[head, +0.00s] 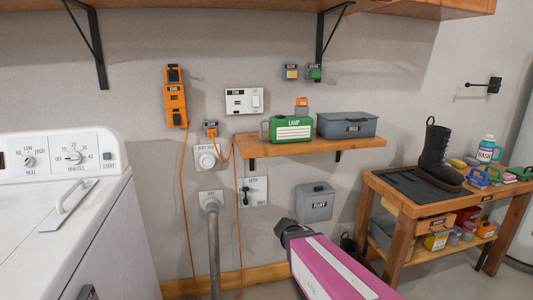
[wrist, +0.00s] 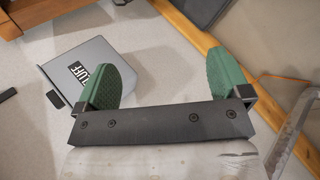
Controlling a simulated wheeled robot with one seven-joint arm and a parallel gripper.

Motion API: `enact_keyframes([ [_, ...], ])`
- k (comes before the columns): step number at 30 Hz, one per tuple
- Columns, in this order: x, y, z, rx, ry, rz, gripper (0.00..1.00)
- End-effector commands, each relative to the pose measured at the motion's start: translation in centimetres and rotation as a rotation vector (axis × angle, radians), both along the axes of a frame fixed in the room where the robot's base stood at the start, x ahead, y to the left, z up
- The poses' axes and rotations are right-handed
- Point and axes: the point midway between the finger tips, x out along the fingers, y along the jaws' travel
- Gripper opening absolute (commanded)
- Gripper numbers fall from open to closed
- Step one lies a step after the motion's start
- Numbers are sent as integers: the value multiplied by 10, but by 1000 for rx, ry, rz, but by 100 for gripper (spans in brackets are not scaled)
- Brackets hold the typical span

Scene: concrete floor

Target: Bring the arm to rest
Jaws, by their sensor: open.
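My arm (head: 335,268) reaches up from the bottom of the head view, a pink link with a dark end in front of the wall. The fingers cannot be made out there. In the wrist view my gripper (wrist: 170,74) has two green-padded fingers spread wide apart, with nothing between them. The grey box labelled FLUFF (head: 314,203) is mounted on the wall just above the arm's dark end. In the wrist view the same box (wrist: 66,68) lies beyond the left finger and is partly covered by it. I cannot tell the gap between them.
A wooden wall shelf (head: 350,140) carries a green LAMP case (head: 291,130) and a grey lidded box (head: 347,125). A workbench (head: 408,206) with a black boot (head: 437,153) stands at right. A white dryer (head: 70,210) stands at left, and a grey pipe (head: 213,250) rises between.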

Motion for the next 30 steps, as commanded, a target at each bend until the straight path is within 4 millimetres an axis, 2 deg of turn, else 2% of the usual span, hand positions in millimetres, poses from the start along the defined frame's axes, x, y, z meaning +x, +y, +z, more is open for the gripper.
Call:
enact_keyframes([
  [1,-16,-13,-2,85,15,-96,95],
  [4,-42,-26,-8,255,49,-279,95],
  [9,-78,-33,-12,517,113,-553,95],
  [12,-91,-31,-10,631,143,-664,95],
  [19,-101,-28,-6,741,176,-768,95],
  [25,-101,-27,-6,743,178,-768,95],
  [26,-101,-27,-6,742,177,-768,89],
  [30,-95,-21,-8,756,167,-753,89],
])
